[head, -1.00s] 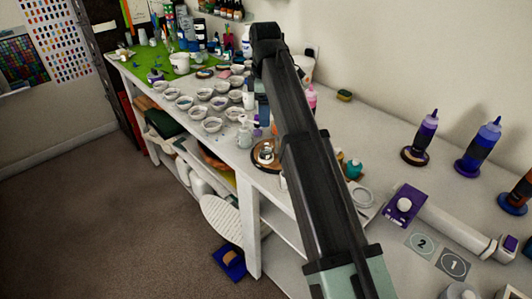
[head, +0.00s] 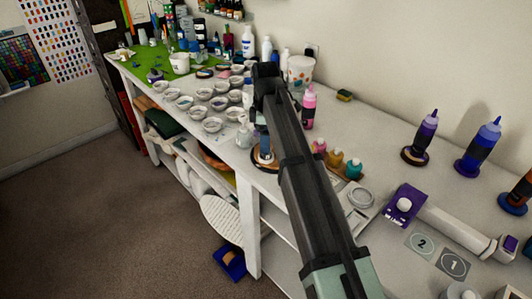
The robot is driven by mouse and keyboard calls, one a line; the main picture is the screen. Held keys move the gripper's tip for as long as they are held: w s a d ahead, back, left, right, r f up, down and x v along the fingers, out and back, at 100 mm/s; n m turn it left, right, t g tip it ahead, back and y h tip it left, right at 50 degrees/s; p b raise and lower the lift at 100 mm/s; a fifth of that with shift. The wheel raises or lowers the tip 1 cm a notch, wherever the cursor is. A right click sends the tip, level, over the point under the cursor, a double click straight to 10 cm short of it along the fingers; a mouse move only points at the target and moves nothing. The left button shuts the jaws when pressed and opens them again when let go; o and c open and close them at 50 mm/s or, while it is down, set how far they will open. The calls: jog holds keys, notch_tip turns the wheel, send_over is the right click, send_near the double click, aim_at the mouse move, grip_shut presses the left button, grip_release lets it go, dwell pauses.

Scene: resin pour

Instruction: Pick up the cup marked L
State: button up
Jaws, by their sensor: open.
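I cannot make out a letter L on any cup. A brown round stand (head: 264,166) lies near the table's front edge, partly behind my arm. What stands on it is mostly covered.
A pink bottle (head: 309,105) and a spotted white bucket (head: 301,72) stand behind my arm. Small coloured bottles (head: 335,158), a round-topped scale (head: 360,197) and a purple box (head: 403,203) are to the right. Number plates (head: 453,262) lie at front right.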

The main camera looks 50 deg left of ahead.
notch_tip(320, 180, down, 4)
jog(key=shift+w+f, duration=0.1)
jog(key=shift+c, duration=0.3)
jog(key=c, duration=1)
jog(key=shift+r, duration=0.2)
